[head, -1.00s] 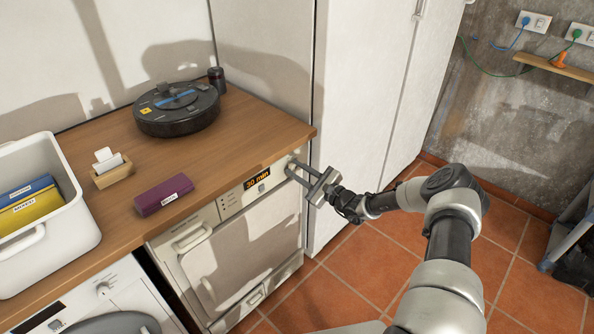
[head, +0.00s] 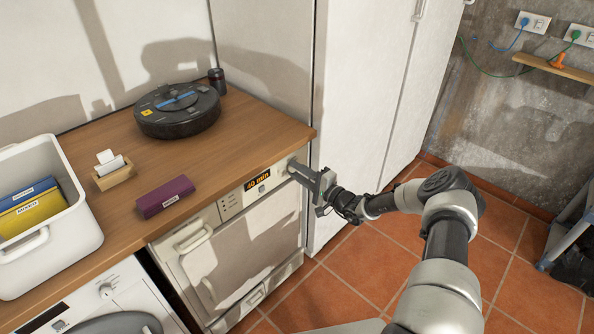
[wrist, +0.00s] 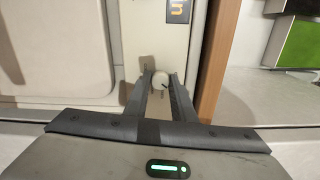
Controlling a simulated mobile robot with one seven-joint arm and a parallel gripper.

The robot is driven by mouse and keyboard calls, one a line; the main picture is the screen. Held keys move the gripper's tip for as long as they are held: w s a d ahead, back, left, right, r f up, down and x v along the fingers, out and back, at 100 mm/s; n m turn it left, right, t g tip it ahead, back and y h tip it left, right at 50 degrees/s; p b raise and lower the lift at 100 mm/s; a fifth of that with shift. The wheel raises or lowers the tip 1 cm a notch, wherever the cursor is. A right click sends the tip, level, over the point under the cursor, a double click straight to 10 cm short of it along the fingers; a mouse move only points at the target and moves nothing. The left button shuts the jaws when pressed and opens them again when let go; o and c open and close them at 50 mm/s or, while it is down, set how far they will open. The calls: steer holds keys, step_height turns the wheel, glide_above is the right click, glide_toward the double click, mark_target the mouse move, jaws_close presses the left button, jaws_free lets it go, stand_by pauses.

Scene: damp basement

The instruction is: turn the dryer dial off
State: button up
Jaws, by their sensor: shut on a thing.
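The dryer (head: 235,255) stands under the wooden worktop, with its door facing the room. Its orange display (head: 257,180) reads "40 min". The display also shows partly in the wrist view (wrist: 179,11). My gripper (head: 296,166) is at the right end of the dryer's control panel, shut on the dial. In the wrist view, the round pale dial (wrist: 161,81) sits between my two fingertips. In the head view the dial is mostly hidden by my fingers.
On the worktop (head: 235,130) are a robot vacuum (head: 178,110), a dark can (head: 217,81), a purple box (head: 165,196) and a small wooden holder (head: 113,170). A white bin (head: 75,235) stands at left. A tall white cabinet (head: 362,100) is close right of the dryer.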

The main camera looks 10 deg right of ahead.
steer(key=shift+d+n+p, duration=0.1)
steer(key=shift+n+p, duration=0.75)
steer(key=shift+n, duration=2.75)
steer(key=o, duration=1.1)
steer(key=shift+c, duration=0.2)
steer(key=p+v, duration=0.1)
steer(key=v, duration=1.6)
steer(key=shift+s, duration=0.15)
steer(key=shift+r, duration=0.1)
